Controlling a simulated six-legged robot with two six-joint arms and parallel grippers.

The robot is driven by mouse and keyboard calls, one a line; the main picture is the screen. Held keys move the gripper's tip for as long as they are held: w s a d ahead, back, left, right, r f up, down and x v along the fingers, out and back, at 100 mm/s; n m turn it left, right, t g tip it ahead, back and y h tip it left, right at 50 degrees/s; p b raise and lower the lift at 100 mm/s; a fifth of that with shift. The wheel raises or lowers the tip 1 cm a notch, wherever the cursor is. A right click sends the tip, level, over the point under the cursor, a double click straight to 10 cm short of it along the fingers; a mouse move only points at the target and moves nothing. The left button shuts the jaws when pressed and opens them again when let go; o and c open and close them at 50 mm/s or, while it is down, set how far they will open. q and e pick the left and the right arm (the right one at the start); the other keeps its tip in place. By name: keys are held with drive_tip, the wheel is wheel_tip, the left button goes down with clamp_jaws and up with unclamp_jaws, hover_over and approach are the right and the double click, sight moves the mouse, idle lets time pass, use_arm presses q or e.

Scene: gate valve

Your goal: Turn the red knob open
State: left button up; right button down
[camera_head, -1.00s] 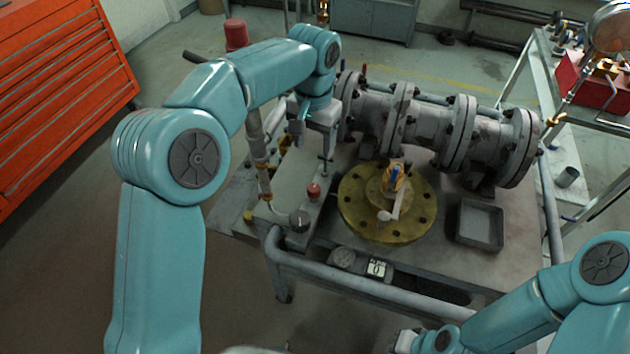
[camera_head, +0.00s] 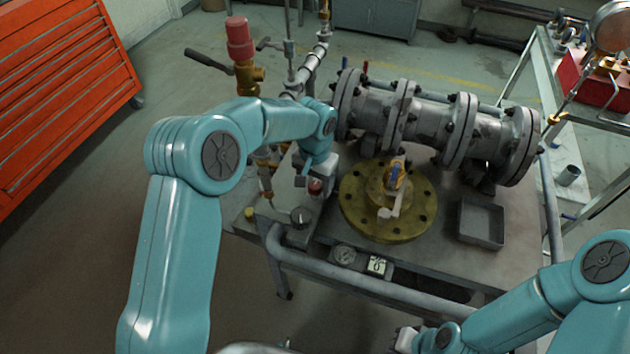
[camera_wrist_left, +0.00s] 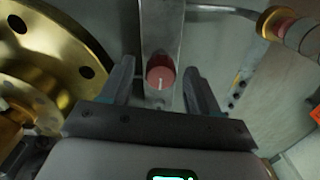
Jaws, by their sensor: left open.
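The red knob (camera_head: 315,187) sits on a narrow grey panel at the left of the bench, just below my left gripper (camera_head: 314,178). In the left wrist view the round red knob (camera_wrist_left: 161,76) has a white line running up and down in the picture. My left gripper (camera_wrist_left: 157,78) is open, with one finger on each side of the knob in that view. I see gaps on both sides; whether the tips reach down around the knob is unclear. My right gripper (camera_head: 405,340) is only partly visible at the bottom edge, away from the knob.
A dark knob (camera_head: 301,216) sits on the panel, nearer me. The brass flange (camera_head: 360,222) is right of it, with a grey pipe valve (camera_head: 430,122) behind. A grey tray (camera_head: 481,240) lies to the right. A red-capped brass valve (camera_head: 240,45) stands left.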

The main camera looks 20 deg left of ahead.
use_arm(q)
drive_tip(key=shift+w+f, duration=0.1)
drive_tip(key=shift+w, duration=0.05)
drive_tip(key=c, duration=1)
drive_tip(key=shift+c, duration=0.2)
drive_tip(key=n+b, duration=0.2)
drive_tip(key=n, duration=0.2)
drive_tip(key=shift+b, duration=0.3)
drive_tip(key=n+b, duration=0.1)
drive_tip(key=n, duration=0.3)
drive_tip(key=shift+b, duration=0.4)
drive_tip(key=n+b, duration=0.1)
drive_tip(key=n, duration=0.4)
drive_tip(key=shift+n+b, duration=0.3)
drive_tip(key=shift+n, duration=0.1)
drive_tip(key=shift+n+b, duration=0.4)
drive_tip(key=shift+n, duration=1.6)
drive_tip(key=shift+r, duration=0.2)
